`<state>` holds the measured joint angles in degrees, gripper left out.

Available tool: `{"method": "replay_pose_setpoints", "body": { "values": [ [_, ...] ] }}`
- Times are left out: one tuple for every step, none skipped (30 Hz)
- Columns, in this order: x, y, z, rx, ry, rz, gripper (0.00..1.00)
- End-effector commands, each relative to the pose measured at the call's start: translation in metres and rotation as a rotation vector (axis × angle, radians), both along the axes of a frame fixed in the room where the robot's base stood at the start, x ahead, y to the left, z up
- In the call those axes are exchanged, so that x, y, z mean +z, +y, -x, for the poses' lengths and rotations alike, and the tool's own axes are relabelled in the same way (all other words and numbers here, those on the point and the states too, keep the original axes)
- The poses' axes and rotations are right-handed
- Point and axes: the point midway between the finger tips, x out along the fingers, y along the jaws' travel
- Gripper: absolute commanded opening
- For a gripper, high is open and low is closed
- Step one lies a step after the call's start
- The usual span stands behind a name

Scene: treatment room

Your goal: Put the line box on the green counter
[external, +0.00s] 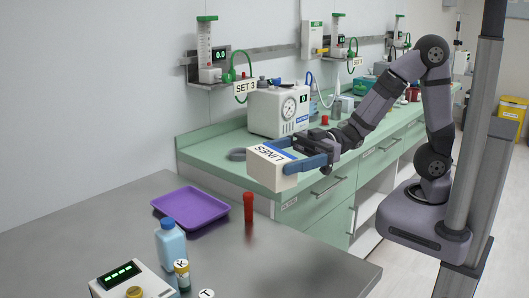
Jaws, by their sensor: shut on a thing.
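The line box (268,170) is a white box with the word LINES and a blue edge on top. My gripper (296,158), with blue fingers, is shut on it. The box shows in front of the near end of the green counter (205,150). It appears held up, but I cannot tell whether it is over the counter's edge or how high it is. The box and gripper hide part of the counter top and drawer fronts.
A white machine with a gauge (280,111) stands on the counter behind my gripper, with a grey ring (237,154) near it. The grey metal table (110,225) in front holds a purple tray (190,207), a red cylinder (248,207) and a blue bottle (171,243).

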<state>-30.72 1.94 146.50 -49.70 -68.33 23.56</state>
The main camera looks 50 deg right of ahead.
Motion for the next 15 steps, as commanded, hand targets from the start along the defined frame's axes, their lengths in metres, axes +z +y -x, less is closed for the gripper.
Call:
{"method": "replay_pose_setpoints", "body": {
  "values": [
    [0.012,-0.001,-0.007,-0.045,-0.011,-0.008,0.65],
    [0.018,-0.002,-0.014,-0.076,-0.011,-0.010,0.65],
    [0.027,-0.005,-0.023,-0.127,-0.011,-0.011,0.65],
    [0.034,-0.008,-0.030,-0.164,-0.009,-0.013,0.65],
    [0.041,-0.011,-0.037,-0.205,-0.009,-0.012,0.65],
    [0.049,-0.016,-0.046,-0.257,-0.006,-0.013,0.65],
    [0.055,-0.020,-0.055,-0.302,-0.007,-0.014,0.65],
    [0.061,-0.025,-0.062,-0.344,-0.005,-0.013,0.65],
    [0.066,-0.031,-0.071,-0.394,-0.005,-0.011,0.65],
    [0.070,-0.036,-0.077,-0.430,-0.003,-0.010,0.65],
    [0.072,-0.041,-0.083,-0.463,-0.002,-0.008,0.65],
    [0.076,-0.047,-0.091,-0.504,-0.003,-0.008,0.65],
    [0.078,-0.052,-0.095,-0.533,-0.002,-0.007,0.65],
    [0.080,-0.056,-0.100,-0.560,-0.001,-0.005,0.65],
    [0.083,-0.062,-0.106,-0.596,-0.002,-0.006,0.65]
  ]
}}
